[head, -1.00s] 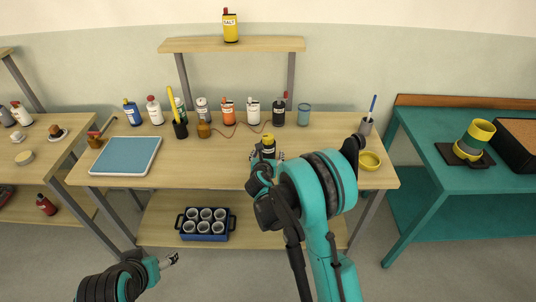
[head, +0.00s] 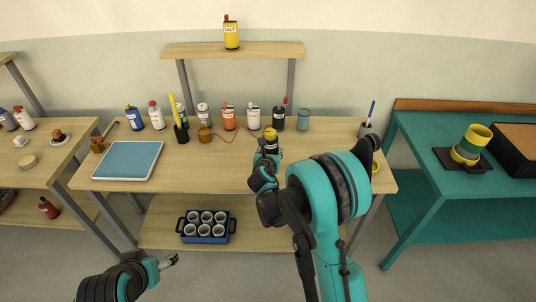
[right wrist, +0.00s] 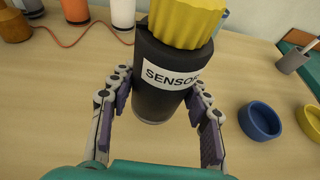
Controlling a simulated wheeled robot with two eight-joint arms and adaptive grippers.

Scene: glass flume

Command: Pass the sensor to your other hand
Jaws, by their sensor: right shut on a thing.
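The sensor is a black cylinder with a ribbed yellow top and a white "SENSOR" label. It fills the upper middle of the right wrist view (right wrist: 165,72) and shows small in the head view (head: 270,134) over the wooden bench. My right gripper (head: 267,151) has its two fingers on either side of the sensor's black body, shut on it; they also show in the right wrist view (right wrist: 160,115). The sensor looks about upright. My left gripper (head: 169,261) is low in front of the bench, away from the sensor, with nothing visible in it; its finger gap is too small to judge.
The wooden bench (head: 215,178) holds a row of bottles along its back and a blue pad (head: 130,159) at left. A thin red cable (right wrist: 72,43) lies behind the sensor. Blue (right wrist: 260,121) and yellow rings (right wrist: 310,122) lie to its right. A cup crate (head: 206,239) sits on the lower shelf.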

